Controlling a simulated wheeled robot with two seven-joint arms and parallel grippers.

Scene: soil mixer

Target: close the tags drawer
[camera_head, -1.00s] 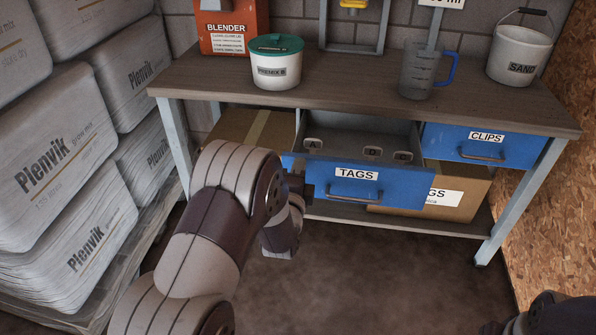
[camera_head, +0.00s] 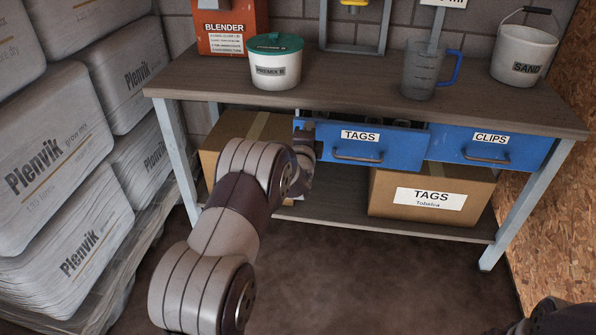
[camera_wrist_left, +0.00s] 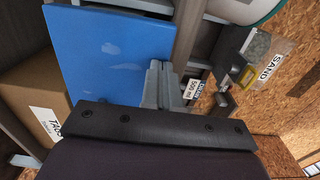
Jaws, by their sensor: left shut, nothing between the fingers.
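The blue TAGS drawer (camera_head: 400,148) hangs under the bench top at its middle. It stands slightly out, with a narrow dark gap above its front. Its bar handle (camera_head: 357,159) is free. My left gripper (camera_head: 304,128) is at the left end of the drawer front, largely hidden by my own wrist. In the left wrist view the shut fingers (camera_wrist_left: 158,72) are beside the blue drawer panel (camera_wrist_left: 105,55), with nothing between them. I cannot tell whether they touch it. My right gripper is out of view.
The blue CLIPS drawer (camera_head: 490,150) is to the right, apparently shut. Cardboard boxes stand on the lower shelf, one labelled TAGS (camera_head: 385,190). A premix tub (camera_head: 275,72), a jug (camera_head: 422,75) and a SAND bucket (camera_head: 523,50) stand on the bench top (camera_head: 350,90). Stacked sacks (camera_head: 50,160) fill the left.

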